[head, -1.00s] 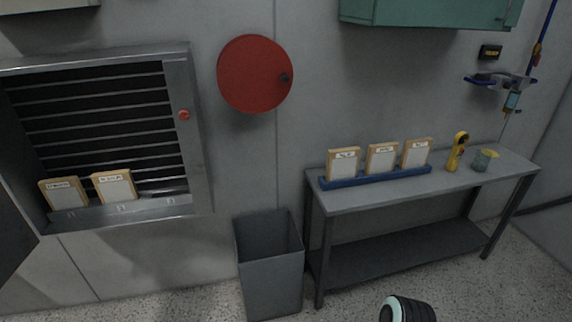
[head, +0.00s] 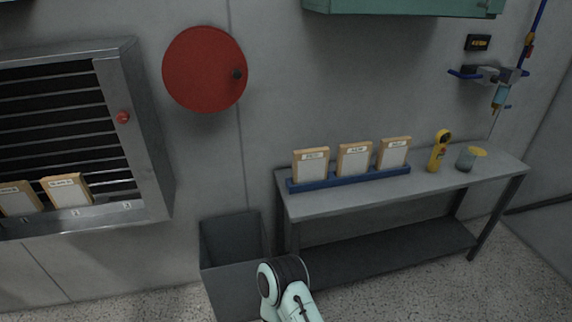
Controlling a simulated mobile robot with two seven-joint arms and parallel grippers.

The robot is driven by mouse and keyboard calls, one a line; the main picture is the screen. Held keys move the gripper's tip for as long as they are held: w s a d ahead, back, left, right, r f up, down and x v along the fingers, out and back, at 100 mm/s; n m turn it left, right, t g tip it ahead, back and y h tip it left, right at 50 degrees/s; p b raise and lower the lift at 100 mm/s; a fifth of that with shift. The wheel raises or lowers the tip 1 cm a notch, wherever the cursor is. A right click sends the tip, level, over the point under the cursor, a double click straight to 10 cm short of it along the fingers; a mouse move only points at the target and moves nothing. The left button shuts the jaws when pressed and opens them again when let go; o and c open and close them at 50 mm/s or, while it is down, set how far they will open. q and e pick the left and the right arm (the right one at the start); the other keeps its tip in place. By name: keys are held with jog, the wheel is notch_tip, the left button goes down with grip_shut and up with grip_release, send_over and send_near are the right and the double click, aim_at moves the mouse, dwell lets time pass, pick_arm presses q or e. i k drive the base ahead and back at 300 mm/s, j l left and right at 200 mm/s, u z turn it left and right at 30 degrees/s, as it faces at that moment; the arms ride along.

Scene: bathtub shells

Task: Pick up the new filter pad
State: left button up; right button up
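Three filter pads with wooden frames and white faces stand upright in a blue rack (head: 350,181) on the grey table. They are the left pad (head: 311,167), the middle pad (head: 354,160) and the right pad (head: 393,154). Each has a small label; the middle one seems to read "NEW", the others are too small to read surely. Two similar framed pads, one at the far left (head: 17,201) and one beside it (head: 68,191), lean in the louvred wall cabinet. Part of my arm shows at the bottom centre. Neither gripper is in view.
The grey metal table (head: 440,190) also holds a yellow handheld device (head: 438,152) and a small grey cup (head: 465,159) with something yellow on top. An open grey bin (head: 232,280) stands left of the table. A green cabinet (head: 400,8) hangs above.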

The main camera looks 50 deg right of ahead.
aim_at(310, 166)
jog(key=k+l+u, duration=0.2)
jog(key=l, duration=0.15)
jog(key=l+u, duration=0.25)
jog(key=k+l+u, duration=0.2)
jog(key=l, duration=0.15)
jog(key=k+l+u, duration=0.1)
jog(key=l, duration=0.25)
jog(key=k+l+u, duration=0.25)
jog(key=k+l, duration=0.15)
jog(key=l, duration=0.2)
jog(key=k+l, duration=0.3)
jog(key=l, duration=0.15)
jog(key=k+l, duration=0.3)
jog(key=l, duration=0.15)
jog(key=u, duration=0.05)
